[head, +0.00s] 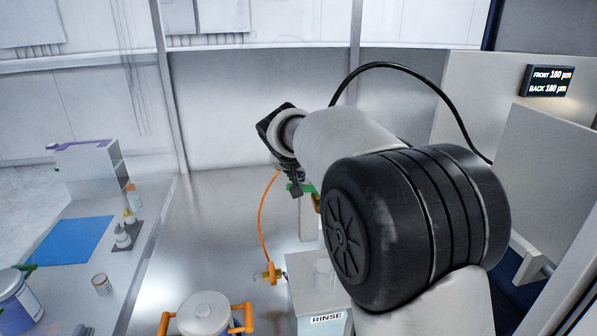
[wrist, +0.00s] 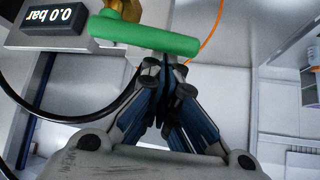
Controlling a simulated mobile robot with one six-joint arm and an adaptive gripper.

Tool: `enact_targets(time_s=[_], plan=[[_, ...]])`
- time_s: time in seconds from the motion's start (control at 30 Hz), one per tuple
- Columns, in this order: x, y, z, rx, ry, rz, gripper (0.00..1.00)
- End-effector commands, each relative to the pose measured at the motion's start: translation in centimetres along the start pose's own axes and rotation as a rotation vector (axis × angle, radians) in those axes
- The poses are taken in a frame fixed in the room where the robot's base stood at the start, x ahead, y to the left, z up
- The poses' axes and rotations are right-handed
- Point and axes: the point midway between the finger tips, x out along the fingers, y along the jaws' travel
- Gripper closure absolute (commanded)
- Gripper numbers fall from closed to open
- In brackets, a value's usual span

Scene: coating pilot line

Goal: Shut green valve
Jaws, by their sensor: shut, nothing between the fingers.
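The green valve handle (wrist: 145,36) is a long green bar across the upper part of the wrist view, with brass valve body (wrist: 127,8) above it. The handle lies roughly level in that picture. My gripper (wrist: 166,68) is shut and empty, its dark fingertips just below the handle's right half; I cannot tell whether they touch it. In the head view, a small part of the green handle (head: 307,188) shows beside my gripper (head: 296,189). My arm hides most of the valve there.
A display (wrist: 45,25) reads 0.0 bar, upside down. An orange hose (head: 261,218) hangs down to a brass fitting (head: 270,274). Below stand a white lidded pot (head: 203,312) with orange handles and a RINSE container (head: 322,303). A bench (head: 75,280) with bottles is at left.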

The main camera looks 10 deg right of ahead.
Motion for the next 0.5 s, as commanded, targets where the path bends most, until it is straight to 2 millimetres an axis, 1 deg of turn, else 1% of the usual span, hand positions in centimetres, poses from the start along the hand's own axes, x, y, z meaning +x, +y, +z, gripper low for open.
enact_targets(time_s=[0.23, 0.5], plan=[[-0.1, -0.1, 0.3, 0.001, 0.001, -0.001, 1.0], [-1.0, -0.2, 1.6, 0.001, 0.001, 0.0, 1.0]])
